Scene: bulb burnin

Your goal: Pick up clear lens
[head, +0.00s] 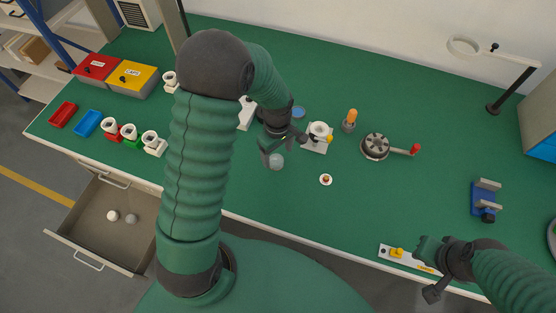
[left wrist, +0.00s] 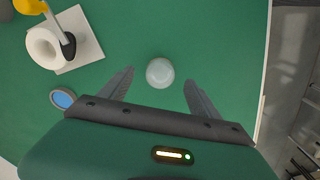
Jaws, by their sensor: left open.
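A clear, greyish domed lens (head: 276,161) rests on the green bench mat at my left gripper (head: 271,150). In the left wrist view the lens (left wrist: 160,73) appears as a pale round dome between the two open fingertips (left wrist: 159,80), with green mat showing on both sides. The left gripper is open and empty, pointing down; I cannot tell its exact height above the mat. My right gripper (head: 436,268) is at the front right, beside a white strip with a yellow knob (head: 396,252); its jaw opening is unclear.
A white fixture with a ring (head: 319,130) stands just right of the left gripper. A blue disc (head: 298,112) lies behind. A round device with a red-knobbed crank (head: 376,146) is further right. A small round piece (head: 326,180) lies in front. The open drawer (head: 80,235) holds two pale domes.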

